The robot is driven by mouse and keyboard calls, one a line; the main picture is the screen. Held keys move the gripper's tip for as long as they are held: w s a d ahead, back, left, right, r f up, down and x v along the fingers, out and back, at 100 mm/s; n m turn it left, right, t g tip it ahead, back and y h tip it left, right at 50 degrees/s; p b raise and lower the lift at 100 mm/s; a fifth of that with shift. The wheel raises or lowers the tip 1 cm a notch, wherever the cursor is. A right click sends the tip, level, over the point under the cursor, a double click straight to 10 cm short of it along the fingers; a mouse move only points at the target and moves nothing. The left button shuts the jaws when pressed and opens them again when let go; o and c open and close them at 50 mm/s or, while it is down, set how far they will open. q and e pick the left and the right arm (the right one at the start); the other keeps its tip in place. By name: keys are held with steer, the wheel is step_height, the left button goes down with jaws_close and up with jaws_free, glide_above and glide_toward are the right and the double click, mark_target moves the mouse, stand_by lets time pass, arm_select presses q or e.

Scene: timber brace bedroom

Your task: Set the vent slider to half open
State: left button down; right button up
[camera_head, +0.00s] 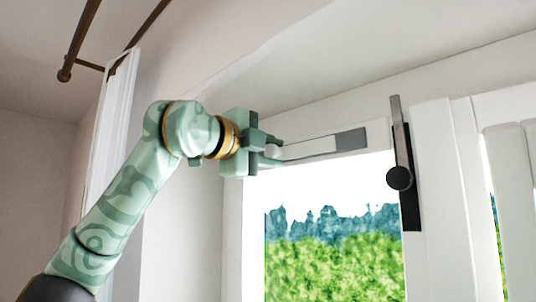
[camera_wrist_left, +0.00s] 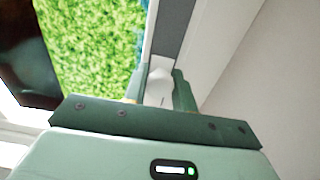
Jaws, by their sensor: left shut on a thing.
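The vent slider (camera_head: 312,147) is a white strip on the top rail of the window frame. A grey stretch of the vent (camera_head: 351,139) shows bare to the right of it. My left gripper (camera_head: 272,151) is at the slider's left end, shut on its white knob. In the left wrist view the knob (camera_wrist_left: 158,88) sits between the two fingers of the left gripper (camera_wrist_left: 162,82), with the grey strip (camera_wrist_left: 176,25) beyond. The fingers hide part of the knob and the slider's left end. My right gripper is not in view.
A dark window handle (camera_head: 401,165) stands upright right of the vent. The sloped ceiling is close above the frame. A dark brown thing (camera_wrist_left: 25,55) I cannot identify fills the wrist view's upper left.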

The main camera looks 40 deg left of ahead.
arm_select(q)
steer(key=c, duration=1.2)
jaws_free()
steer(key=shift+w+a+f, duration=0.15)
steer(key=shift+a, duration=0.9)
steer(key=shift+s+d, duration=0.2)
steer(key=shift+d, duration=0.3)
steer(key=shift+s+d, duration=0.1)
steer(key=shift+s, duration=0.25)
steer(key=s+b, duration=0.1)
steer(key=s, duration=0.4)
steer(key=s+a+b, duration=0.1)
steer(key=s+b, duration=0.1)
steer(key=s, duration=0.3)
steer(key=s+a+b, duration=0.1)
steer(key=s, duration=0.4)
steer(key=shift+s+a+b, duration=0.15)
steer(key=shift+a+b, duration=0.05)
steer(key=shift+b, duration=0.15)
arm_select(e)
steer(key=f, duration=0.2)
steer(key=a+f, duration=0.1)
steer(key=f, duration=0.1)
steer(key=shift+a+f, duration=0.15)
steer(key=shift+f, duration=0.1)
